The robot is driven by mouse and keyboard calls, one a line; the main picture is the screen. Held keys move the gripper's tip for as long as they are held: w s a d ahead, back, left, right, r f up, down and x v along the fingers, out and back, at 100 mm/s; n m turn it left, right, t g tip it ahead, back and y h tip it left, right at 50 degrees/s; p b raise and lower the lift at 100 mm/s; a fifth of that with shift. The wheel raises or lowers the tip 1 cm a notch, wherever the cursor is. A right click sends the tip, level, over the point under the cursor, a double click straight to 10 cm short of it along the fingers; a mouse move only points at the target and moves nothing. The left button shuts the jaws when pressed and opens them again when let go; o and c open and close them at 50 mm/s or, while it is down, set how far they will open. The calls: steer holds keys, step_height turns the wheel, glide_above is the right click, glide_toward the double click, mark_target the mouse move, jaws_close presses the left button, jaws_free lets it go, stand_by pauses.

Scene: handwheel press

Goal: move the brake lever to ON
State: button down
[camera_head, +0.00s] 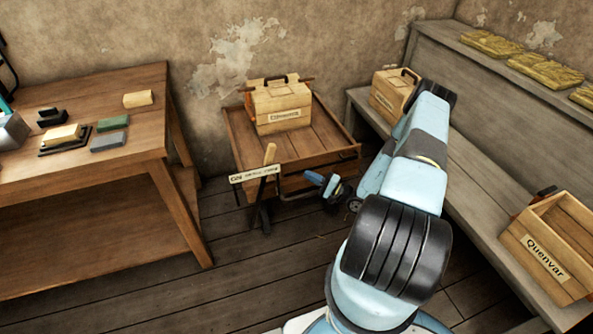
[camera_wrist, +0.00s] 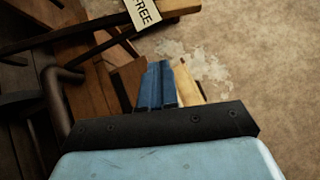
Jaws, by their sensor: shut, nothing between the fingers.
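The brake lever (camera_head: 268,160) has a pale wooden handle and stands at the front of the wooden cart, leaning with its top to the right. It crosses a white label plate (camera_head: 241,177) right of the plate's middle, away from its left end, which seems to read ON. In the wrist view the plate (camera_wrist: 142,12) shows the word FREE. My gripper (camera_head: 314,178) is to the right of the lever, apart from it, pointing left. Its blue fingers (camera_wrist: 157,85) are shut and empty. I cannot tell whether the pale wood beside them in the wrist view is the lever.
The wooden cart (camera_head: 240,140) carries a labelled box (camera_head: 282,107) behind the lever. A workbench (camera_head: 90,180) stands at the left with small blocks on it. A bench (camera_head: 470,180) along the right holds another box (camera_head: 390,92) and an open crate (camera_head: 545,255). Floor in front is clear.

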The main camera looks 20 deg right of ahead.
steer(key=s+a+x, duration=0.2)
steer(key=x, duration=1)
steer(key=shift+r, duration=0.35)
steer(key=shift+w, duration=0.1)
